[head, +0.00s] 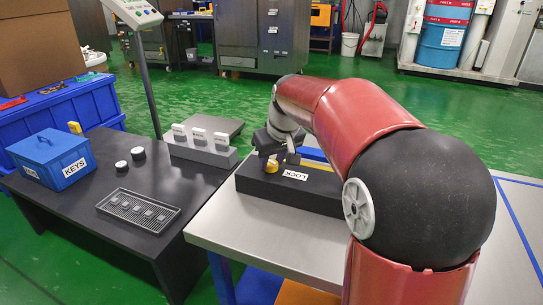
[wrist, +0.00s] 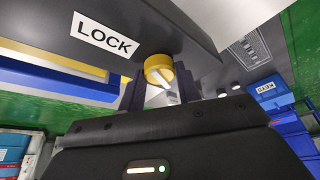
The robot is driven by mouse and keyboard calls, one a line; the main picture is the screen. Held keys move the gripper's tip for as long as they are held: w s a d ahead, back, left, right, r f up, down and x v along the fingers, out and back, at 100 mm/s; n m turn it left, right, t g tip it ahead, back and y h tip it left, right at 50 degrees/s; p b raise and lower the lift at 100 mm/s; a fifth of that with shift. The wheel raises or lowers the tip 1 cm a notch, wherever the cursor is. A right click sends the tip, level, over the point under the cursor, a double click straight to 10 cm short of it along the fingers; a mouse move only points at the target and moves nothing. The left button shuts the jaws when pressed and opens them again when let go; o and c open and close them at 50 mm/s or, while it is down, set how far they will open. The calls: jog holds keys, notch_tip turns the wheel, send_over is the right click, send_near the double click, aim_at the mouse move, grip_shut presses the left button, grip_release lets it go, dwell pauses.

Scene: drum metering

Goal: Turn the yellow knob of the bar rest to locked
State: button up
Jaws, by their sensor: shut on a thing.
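The bar rest is a dark block (head: 318,192) with a white LOCK label (head: 295,175), standing on the light metal table. Its yellow knob (wrist: 158,69) is round with a pale pointer line that lies slantwise in the wrist view. In the head view the knob (head: 272,166) is partly hidden by my gripper. My gripper (wrist: 160,88) is at the knob, with one dark finger on each side, shut on it. The LOCK label also shows in the wrist view (wrist: 103,35), to the left of the knob.
Left of the metal table (head: 222,236) is a dark table with a blue KEYS box (head: 52,158), a wire-edged tray (head: 138,210), two white-topped pieces (head: 137,153) and a grey holder with white tags (head: 201,150). Green floor lies behind.

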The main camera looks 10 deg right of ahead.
jog(key=n, duration=0.2)
jog(key=n+g+y, duration=0.1)
jog(key=n, duration=0.1)
jog(key=shift+d+n+y+p, duration=0.15)
jog(key=shift+n+y+p, duration=0.15)
jog(key=shift+p, duration=0.05)
dwell(0.3)
jog(key=o, duration=1)
jog(key=shift+c, duration=0.2)
jog(key=p+v, duration=0.1)
jog(key=v, duration=0.6)
jog(key=shift+r, duration=0.35)
jog(key=shift+s, duration=0.2)
